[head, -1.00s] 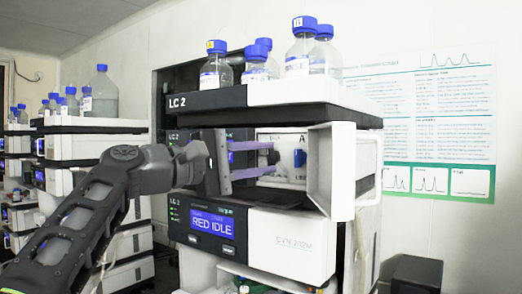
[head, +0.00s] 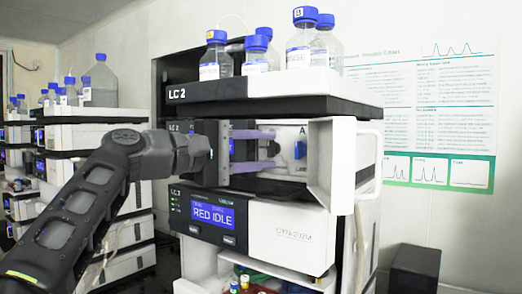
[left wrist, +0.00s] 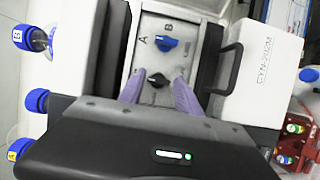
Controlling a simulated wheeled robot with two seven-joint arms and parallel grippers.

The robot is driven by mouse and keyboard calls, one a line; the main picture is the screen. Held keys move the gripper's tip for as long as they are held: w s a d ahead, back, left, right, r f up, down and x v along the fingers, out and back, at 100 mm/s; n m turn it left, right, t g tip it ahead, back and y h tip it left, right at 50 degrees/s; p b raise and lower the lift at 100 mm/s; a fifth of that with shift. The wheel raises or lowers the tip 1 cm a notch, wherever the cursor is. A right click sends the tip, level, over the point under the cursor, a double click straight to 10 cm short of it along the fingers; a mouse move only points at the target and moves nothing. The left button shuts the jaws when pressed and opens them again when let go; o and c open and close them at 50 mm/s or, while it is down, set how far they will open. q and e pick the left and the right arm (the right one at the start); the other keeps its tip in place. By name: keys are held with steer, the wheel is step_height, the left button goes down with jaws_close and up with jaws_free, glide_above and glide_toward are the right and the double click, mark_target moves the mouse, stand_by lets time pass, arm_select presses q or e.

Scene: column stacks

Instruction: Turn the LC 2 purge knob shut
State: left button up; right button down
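The LC 2 stack (head: 205,92) has an open compartment in its upper module. In the left wrist view its panel (left wrist: 188,32) carries a blue knob (left wrist: 167,45) by the letters A and B, and a black knob (left wrist: 158,79). The blue knob also shows in the head view (head: 300,149). I cannot read which is the purge knob. My left gripper (head: 272,150) reaches into the compartment with its purple fingers apart and empty. In the left wrist view the fingertips (left wrist: 160,76) lie on either side of the black knob; contact is not visible. My right gripper is out of view.
A white door (head: 344,165) stands open at the compartment's right side. Blue-capped bottles (head: 303,55) stand on top of the stack. Another stack (head: 95,135) stands at left.

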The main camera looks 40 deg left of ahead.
arm_select(q)
steer(key=b+v, duration=0.1)
steer(key=v, duration=0.6)
steer(key=shift+s+a, duration=0.2)
steer(key=shift+s, duration=0.15)
stand_by(0.5)
